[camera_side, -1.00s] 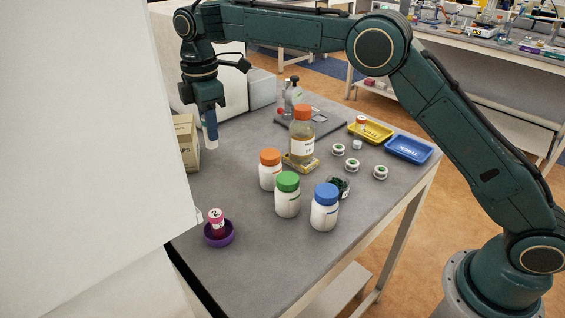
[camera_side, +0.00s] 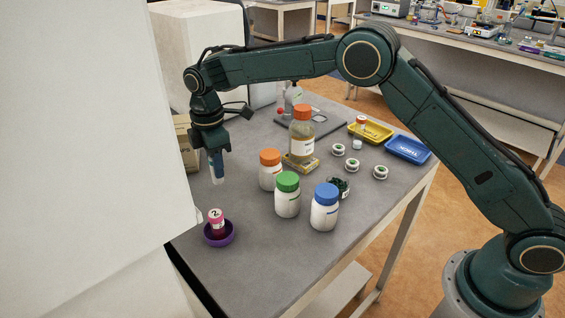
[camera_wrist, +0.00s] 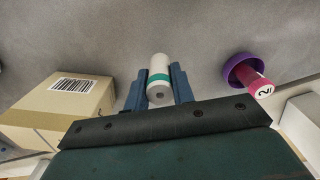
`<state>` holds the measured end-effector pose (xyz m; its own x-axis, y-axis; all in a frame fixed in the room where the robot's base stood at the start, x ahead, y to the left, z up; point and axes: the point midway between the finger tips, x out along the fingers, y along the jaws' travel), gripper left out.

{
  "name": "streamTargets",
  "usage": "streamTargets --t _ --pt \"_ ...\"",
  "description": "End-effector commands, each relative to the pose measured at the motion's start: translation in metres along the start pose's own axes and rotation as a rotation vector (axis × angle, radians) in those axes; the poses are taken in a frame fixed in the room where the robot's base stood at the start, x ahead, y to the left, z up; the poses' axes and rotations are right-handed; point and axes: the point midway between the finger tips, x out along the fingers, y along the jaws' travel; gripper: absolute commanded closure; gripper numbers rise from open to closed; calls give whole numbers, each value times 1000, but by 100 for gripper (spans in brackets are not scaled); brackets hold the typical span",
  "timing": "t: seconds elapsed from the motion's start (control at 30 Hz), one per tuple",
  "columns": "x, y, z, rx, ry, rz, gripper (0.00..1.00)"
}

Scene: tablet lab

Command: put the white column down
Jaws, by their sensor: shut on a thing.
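The white column (camera_wrist: 159,65) has a teal band and is held between the two fingers of my gripper (camera_wrist: 159,86) in the wrist view. In the side view my gripper (camera_side: 215,156) points down, and the column's white lower end (camera_side: 218,177) shows below the fingers. The fingers hide its upper part. The column looks nearly upright and seems to be above the grey table (camera_side: 255,245); the exact gap to the surface is hard to tell.
A purple bowl (camera_side: 219,236) with a pink-capped vial (camera_side: 216,219) stands nearby. A cardboard box (camera_wrist: 62,105) is on the other side. White jars with orange (camera_side: 269,168), green (camera_side: 288,194) and blue (camera_side: 325,206) caps stand to the right. Table between is bare.

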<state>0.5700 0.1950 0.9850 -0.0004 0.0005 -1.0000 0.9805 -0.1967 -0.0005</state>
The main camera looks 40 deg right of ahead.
Motion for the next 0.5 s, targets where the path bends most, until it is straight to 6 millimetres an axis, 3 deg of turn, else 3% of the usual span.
streamTargets --t 0.2,0.5 --pt "23 0 0 0 0 -1 98" --pt "26 0 0 0 0 1 98"
